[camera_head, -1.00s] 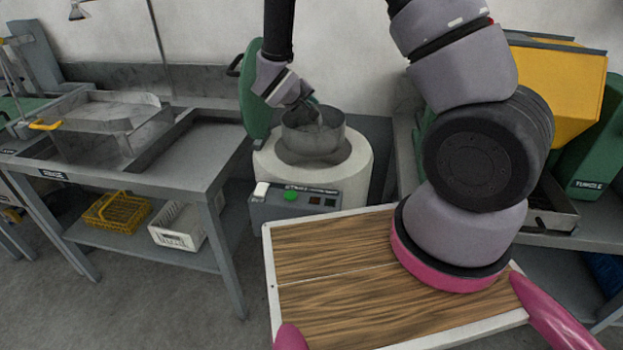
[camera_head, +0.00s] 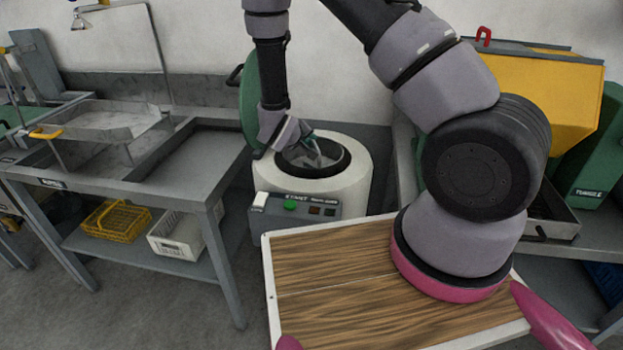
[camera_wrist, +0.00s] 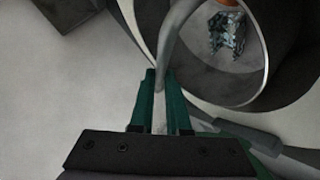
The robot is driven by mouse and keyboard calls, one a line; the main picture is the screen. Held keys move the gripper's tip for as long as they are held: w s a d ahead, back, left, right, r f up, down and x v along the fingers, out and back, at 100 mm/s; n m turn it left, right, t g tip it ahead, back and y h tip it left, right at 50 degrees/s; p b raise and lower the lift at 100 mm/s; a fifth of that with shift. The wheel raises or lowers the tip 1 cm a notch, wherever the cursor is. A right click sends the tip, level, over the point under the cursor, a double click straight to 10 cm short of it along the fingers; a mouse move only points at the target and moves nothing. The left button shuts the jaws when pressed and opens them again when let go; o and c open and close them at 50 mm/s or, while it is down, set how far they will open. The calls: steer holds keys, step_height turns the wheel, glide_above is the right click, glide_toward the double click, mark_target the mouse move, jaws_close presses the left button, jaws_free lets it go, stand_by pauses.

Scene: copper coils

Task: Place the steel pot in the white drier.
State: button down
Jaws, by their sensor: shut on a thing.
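The white drier (camera_head: 352,185) stands behind the wooden board in the head view. Its green lid (camera_head: 249,105) is raised at the left, and its round dark opening faces up. The steel pot (camera_head: 298,160) is down inside this opening, and only part of its inside shows. Whether the pot touches the drier's floor is hidden.
A control panel with a green button (camera_head: 290,205) is on the drier's front. A grey workbench (camera_head: 205,155) stands at left, with a yellow basket (camera_head: 115,221) and a white crate (camera_head: 175,235) below. The wooden board (camera_head: 330,290) in front is bare beside my arm's base.

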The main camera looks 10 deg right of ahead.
step_height(320, 180, down, 8)
steer(key=shift+f, duration=0.1)
stand_by(0.4)
steer(key=c, duration=0.9)
jaws_free()
